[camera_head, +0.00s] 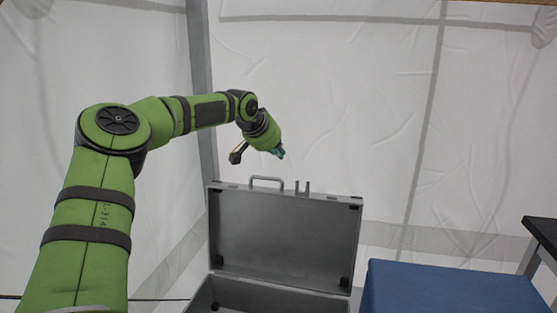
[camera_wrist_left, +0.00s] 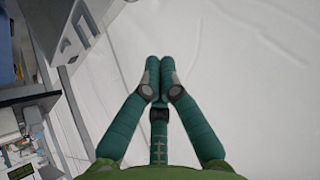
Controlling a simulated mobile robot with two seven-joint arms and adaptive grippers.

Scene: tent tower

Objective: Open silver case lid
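The silver case stands open at the lower middle of the head view. Its lid (camera_head: 285,238) is upright, with its grey inner side facing me and a handle (camera_head: 267,178) at its top edge. The case's lower part (camera_head: 262,297) is cut off by the frame's bottom edge. My left gripper (camera_head: 279,152) is above the lid's top edge, apart from it. In the left wrist view, the left gripper's green fingers (camera_wrist_left: 158,76) meet at the tips with nothing between them. Part of the lid (camera_wrist_left: 92,25) appears at the upper left there. My right gripper is not in view.
A blue box-like surface (camera_head: 450,290) is right of the case. A dark-topped table (camera_head: 544,231) stands at the right edge. White tent walls (camera_head: 330,90) and a grey pole (camera_head: 200,80) are behind. The left wrist view shows cluttered equipment (camera_wrist_left: 30,135) at left.

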